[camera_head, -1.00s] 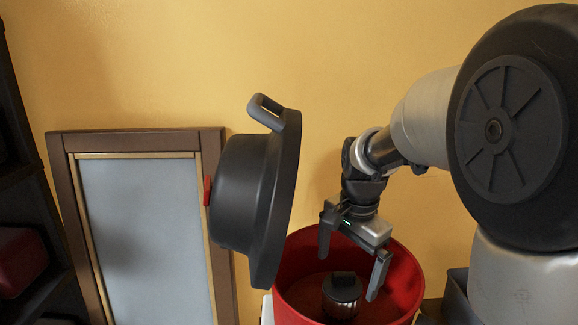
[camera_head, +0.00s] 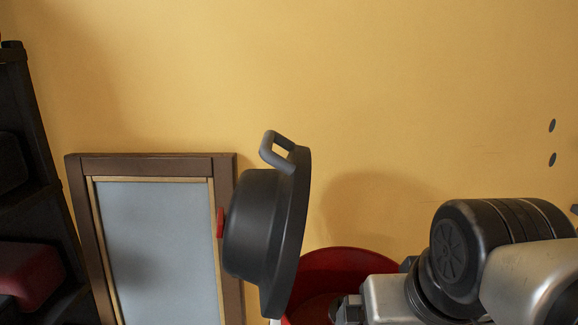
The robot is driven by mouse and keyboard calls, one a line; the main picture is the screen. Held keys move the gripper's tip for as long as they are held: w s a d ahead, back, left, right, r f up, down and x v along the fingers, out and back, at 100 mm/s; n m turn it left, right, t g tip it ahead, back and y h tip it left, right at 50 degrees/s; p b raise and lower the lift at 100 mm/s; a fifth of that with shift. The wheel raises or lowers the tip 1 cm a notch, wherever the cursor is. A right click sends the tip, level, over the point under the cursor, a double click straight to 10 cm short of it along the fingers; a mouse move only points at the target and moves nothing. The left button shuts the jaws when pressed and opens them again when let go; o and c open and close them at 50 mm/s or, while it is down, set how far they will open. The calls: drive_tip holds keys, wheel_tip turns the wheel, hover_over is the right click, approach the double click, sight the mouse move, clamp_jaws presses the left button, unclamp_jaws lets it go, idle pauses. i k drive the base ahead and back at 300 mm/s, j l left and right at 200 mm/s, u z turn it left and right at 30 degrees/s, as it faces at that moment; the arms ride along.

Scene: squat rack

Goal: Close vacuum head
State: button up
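The vacuum head (camera_head: 258,230) is a dark grey round lid with a loop handle (camera_head: 277,150) on top and a red switch (camera_head: 220,222) on its left side. It stands tilted up on edge, open, at the left rim of the red vacuum tank (camera_head: 345,262). The tank's open mouth shows at the bottom, partly hidden by my arm and the lid. My arm reaches in from the right, low over the tank.
A framed grey panel (camera_head: 155,240) leans on the yellow wall behind and left of the lid. A dark shelf (camera_head: 25,200) with a red item (camera_head: 28,272) stands at the far left. The space above the tank and right of the lid is free.

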sight(264, 231)
drive_tip(key=k+j, duration=0.15)
drive_tip(key=j, duration=0.25)
drive_tip(key=k+j, duration=0.1)
drive_tip(key=j, duration=0.3)
drive_tip(key=k+j, duration=0.15)
drive_tip(key=j, duration=0.25)
drive_tip(key=i+l, duration=0.1)
drive_tip(key=i, duration=0.3)
